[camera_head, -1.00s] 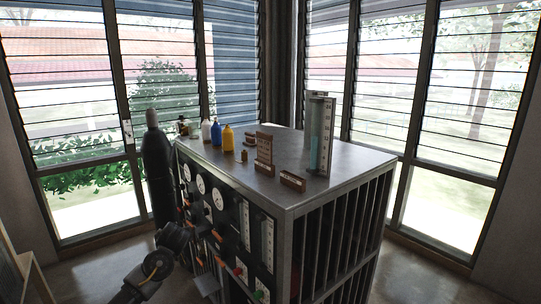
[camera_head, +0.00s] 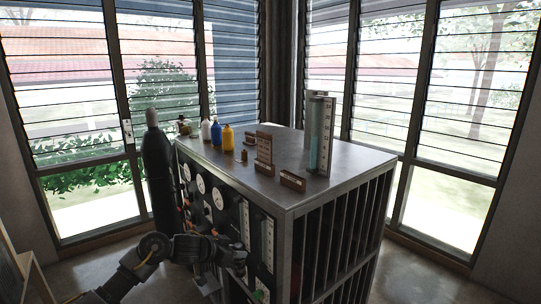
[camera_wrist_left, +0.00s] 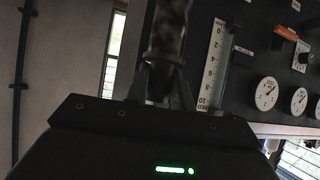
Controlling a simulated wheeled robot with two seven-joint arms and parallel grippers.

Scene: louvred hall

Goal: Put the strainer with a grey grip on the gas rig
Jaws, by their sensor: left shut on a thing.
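The gas rig (camera_head: 350,168) is a cabinet with a flat metal top and a dark front panel of gauges. Its panel also shows in the left wrist view (camera_wrist_left: 249,74). My left gripper (camera_head: 240,262) is in front of this panel, below the top edge. In the left wrist view it (camera_wrist_left: 165,88) is shut on a dark grey mottled rod, which looks like the grip of the strainer (camera_wrist_left: 171,32). The strainer's far end is out of that view, and I cannot make the strainer out in the head view. My right gripper is not in view.
The top's right part is bare. A dark gas cylinder (camera_head: 158,180) stands at the rig's left.

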